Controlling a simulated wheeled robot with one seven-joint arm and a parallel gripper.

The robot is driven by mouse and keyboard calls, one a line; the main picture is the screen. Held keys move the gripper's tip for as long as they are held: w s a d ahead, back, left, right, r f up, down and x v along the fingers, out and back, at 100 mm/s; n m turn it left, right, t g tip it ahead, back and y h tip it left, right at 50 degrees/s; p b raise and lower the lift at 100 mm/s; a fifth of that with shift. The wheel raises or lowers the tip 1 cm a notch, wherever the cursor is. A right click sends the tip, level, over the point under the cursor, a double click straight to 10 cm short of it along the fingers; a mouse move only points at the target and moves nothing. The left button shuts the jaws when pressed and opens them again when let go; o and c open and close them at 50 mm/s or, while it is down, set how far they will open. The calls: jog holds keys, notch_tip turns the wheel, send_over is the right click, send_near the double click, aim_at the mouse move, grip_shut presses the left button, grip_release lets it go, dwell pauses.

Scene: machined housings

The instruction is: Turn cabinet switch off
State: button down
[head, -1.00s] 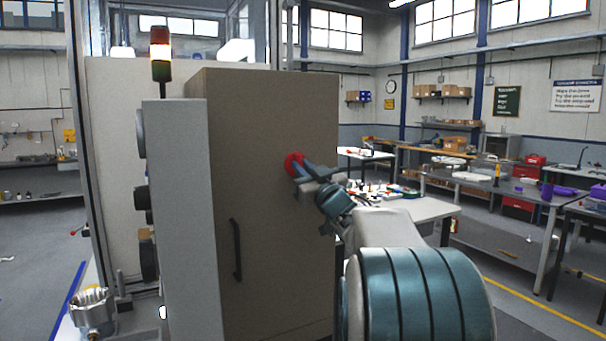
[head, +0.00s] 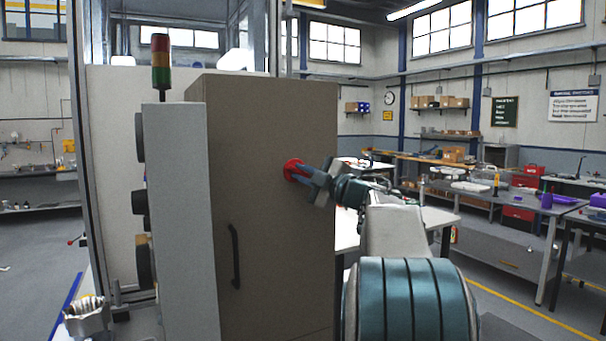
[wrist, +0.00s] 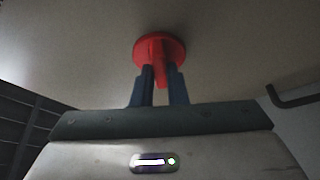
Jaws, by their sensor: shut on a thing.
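The cabinet (head: 270,130) is a tall brown-grey box with a black handle (head: 235,256) low on its door. A red round switch (head: 290,169) sits on the cabinet face, at its upper right. In the wrist view the switch (wrist: 172,46) shows a round base with a raised grip bar pointing down in the picture. My gripper (head: 304,175) is at the switch, its two blue fingers (wrist: 162,82) closed on either side of the red bar. The fingers hide part of the bar.
A grey panel (head: 180,210) with dark round parts stands left of the cabinet, with a signal tower (head: 161,62) behind it. A metal housing (head: 87,317) is at the lower left. Tables stand to the right, with open floor between.

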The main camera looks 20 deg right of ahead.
jog(key=n+g+p, duration=0.1)
jog(key=n+g, duration=0.1)
jog(key=n, duration=0.3)
jog(key=shift+r, duration=0.1)
jog(key=shift+n, duration=0.3)
dwell(0.4)
jog(key=c, duration=1.4)
grip_release()
jog(key=shift+c, duration=0.2)
jog(key=b+v, duration=0.2)
jog(key=v, duration=1.2)
jog(key=shift+w+r, duration=0.15)
